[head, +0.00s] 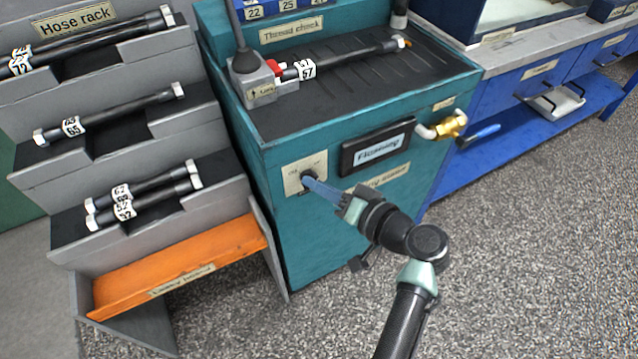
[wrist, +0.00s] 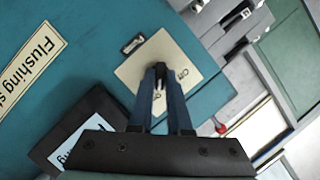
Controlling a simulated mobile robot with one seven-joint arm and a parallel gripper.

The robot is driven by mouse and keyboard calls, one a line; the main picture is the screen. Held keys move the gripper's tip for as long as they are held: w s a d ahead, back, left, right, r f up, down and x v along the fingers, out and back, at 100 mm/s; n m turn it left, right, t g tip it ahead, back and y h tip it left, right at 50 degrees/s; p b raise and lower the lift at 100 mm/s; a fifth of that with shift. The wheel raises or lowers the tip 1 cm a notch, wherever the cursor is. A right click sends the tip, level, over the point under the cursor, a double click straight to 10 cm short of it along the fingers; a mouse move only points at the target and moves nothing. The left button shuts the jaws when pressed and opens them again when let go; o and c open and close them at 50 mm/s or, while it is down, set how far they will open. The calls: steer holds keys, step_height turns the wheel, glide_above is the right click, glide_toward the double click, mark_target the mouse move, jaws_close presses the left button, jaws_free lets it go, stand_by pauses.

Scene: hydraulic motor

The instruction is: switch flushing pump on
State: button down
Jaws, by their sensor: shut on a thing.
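The flushing station is a teal cabinet (head: 320,237) with a cream switch plate (head: 304,172) on its front. A small dark switch knob (head: 309,176) sits on that plate. In the wrist view the plate (wrist: 170,72) carries lettering, partly hidden by my fingers. My gripper (head: 312,180) reaches the plate from the right, its blue fingers closed around the knob. In the wrist view my gripper (wrist: 160,75) has its fingertips on the dark knob, which is mostly hidden between them. The knob's exact setting cannot be read.
A dark display (head: 377,147) reading "Flushing" is right of the plate. A hose (head: 345,60) lies on top. The hose rack (head: 140,140) stands close on the left. The floor in front is clear.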

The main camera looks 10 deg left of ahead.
steer(key=c, duration=0.9)
jaws_free()
steer(key=shift+o, duration=0.2)
steer(key=p+v, duration=0.2)
steer(key=v, duration=1.1)
